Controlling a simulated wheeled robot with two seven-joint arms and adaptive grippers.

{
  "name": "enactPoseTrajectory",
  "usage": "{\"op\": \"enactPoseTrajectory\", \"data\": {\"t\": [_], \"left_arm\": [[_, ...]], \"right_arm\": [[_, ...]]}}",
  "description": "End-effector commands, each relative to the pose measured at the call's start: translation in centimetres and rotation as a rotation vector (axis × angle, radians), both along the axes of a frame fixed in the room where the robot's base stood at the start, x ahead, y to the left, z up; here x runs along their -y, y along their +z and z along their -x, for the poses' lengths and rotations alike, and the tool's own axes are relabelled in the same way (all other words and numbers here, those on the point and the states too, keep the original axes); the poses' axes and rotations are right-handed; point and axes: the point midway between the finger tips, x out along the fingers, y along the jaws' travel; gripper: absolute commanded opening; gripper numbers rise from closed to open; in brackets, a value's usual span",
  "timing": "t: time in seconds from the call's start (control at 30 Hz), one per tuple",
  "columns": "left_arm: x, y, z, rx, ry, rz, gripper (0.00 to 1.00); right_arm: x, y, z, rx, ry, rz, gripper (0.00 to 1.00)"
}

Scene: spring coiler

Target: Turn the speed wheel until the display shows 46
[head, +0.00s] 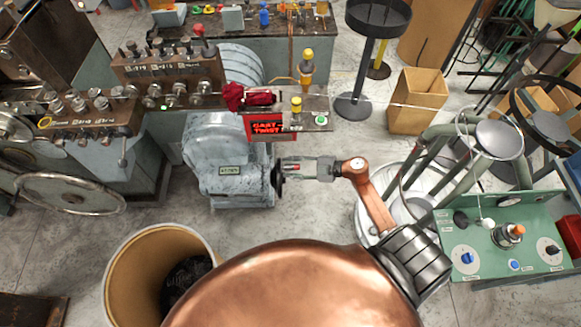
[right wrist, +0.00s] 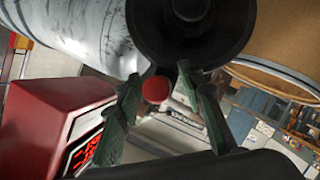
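The speed wheel (head: 278,179) is a small dark wheel on the right side of the grey cast machine housing (head: 228,160). It also fills the top of the right wrist view (right wrist: 190,30), with a red knob (right wrist: 155,90) beside it. My right gripper (head: 299,168) is at the wheel. Its fingers are apart on either side of the red knob, with a gap visible. The red display box (head: 264,127) stands above the housing. In the right wrist view its glowing red characters (right wrist: 85,150) are cut off, and I cannot read a number. My left gripper is out of view.
A large handwheel (head: 72,193) and lever banks (head: 165,85) are at the left. A brown drum (head: 120,275) stands below the housing. A green control panel (head: 505,240) with knobs is at the right. A cardboard box (head: 418,100) and black stand (head: 352,105) are behind.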

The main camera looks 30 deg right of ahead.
Motion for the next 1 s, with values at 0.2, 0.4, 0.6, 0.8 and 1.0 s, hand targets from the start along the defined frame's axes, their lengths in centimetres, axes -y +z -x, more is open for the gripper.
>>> {"op": "enactPoseTrajectory", "data": {"t": [0.2,0.4,0.6,0.8,1.0], "left_arm": [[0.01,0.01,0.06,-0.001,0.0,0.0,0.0],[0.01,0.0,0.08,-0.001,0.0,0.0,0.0],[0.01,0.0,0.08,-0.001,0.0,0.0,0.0],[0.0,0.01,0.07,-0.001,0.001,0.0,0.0],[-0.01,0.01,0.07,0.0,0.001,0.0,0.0]], "right_arm": [[0.02,0.0,0.0,0.0,0.0,0.0,0.32],[0.04,0.02,0.01,0.001,-0.001,0.0,0.19],[0.05,0.01,0.02,0.001,-0.001,0.0,0.05],[0.06,0.0,0.03,0.0,-0.002,0.0,0.0],[0.08,0.0,0.03,0.0,-0.002,0.0,0.0]]}}
